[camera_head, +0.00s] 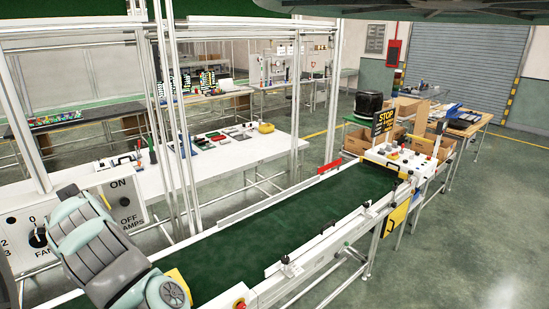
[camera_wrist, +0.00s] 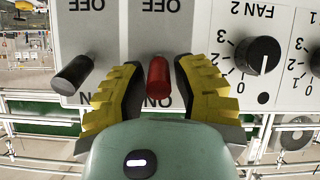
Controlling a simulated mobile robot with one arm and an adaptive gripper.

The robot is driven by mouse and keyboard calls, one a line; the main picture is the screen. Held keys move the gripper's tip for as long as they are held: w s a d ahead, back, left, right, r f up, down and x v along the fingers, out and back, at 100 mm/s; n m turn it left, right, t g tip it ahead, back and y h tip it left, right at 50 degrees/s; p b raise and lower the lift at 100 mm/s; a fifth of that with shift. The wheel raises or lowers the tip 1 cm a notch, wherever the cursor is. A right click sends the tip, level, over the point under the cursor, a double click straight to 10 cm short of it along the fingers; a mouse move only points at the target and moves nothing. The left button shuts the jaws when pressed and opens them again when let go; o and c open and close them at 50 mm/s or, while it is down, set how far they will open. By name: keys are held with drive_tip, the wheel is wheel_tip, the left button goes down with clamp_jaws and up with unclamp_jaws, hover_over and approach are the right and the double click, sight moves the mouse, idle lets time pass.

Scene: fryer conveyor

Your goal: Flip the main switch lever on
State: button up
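The main switch lever (camera_wrist: 158,76) is a short red handle on a grey control panel (camera_wrist: 205,40), seen upside down in the wrist view. An OFF label is above it in the picture and an ON label, partly covered, is by its lower end. The lever's free end lies toward the ON label. My gripper (camera_wrist: 158,85) is open, with one yellow-and-black finger on each side of the lever and narrow gaps between. In the head view the panel (camera_head: 125,187) is at the left; my arm covers its middle, and the red lever and gripper are hidden there.
A black lever (camera_wrist: 72,74) stands left of the red one in the wrist view. The FAN 2 knob (camera_wrist: 258,56) is to the right. In the head view a green conveyor (camera_head: 290,222) runs beside the panel, with a white table (camera_head: 235,155) behind.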

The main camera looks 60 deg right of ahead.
drive_tip(key=o, duration=0.4)
drive_tip(key=shift+c, duration=0.2)
wheel_tip(320, 180, up, 10)
drive_tip(key=shift+s+d+f, duration=0.1)
idle(0.6)
